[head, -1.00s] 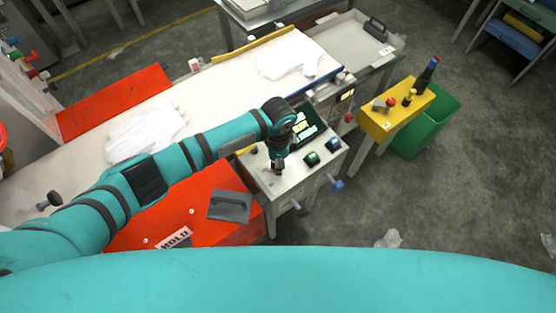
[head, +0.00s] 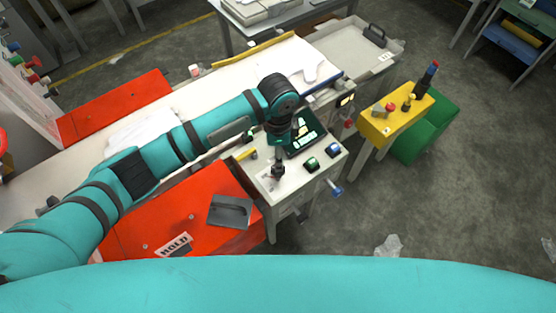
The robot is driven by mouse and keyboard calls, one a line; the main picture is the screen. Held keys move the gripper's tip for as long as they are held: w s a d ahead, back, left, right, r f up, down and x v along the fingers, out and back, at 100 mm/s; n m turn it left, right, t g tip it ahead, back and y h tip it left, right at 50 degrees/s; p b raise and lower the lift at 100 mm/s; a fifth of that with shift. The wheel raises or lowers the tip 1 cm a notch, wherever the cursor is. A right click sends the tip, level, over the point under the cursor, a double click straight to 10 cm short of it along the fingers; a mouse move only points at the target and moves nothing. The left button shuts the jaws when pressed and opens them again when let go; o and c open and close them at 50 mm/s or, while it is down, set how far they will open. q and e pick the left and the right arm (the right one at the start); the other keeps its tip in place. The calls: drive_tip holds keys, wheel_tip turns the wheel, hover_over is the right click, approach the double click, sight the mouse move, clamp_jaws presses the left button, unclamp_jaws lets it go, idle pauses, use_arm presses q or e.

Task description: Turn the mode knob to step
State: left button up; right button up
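The control console (head: 309,182) has a pale top with a dark tilted screen (head: 304,135), a green-capped control (head: 311,163) and a dark blue-capped control (head: 333,150). A dark upright knob-like part (head: 277,170), likely the mode knob, stands at the left of the top. My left gripper (head: 279,147) points down just above or behind it. The dark parts overlap, so I cannot tell whether they touch. The fingers are too small and hidden to show open or shut. The knob's labels and setting cannot be read. My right gripper is not in view.
A yellow control box (head: 396,118) and green bin (head: 425,130) stand to the right. The white table (head: 210,95) runs behind my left arm.

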use_arm(q)
wheel_tip(320, 180, up, 4)
drive_tip(key=shift+f, duration=0.15)
idle(0.6)
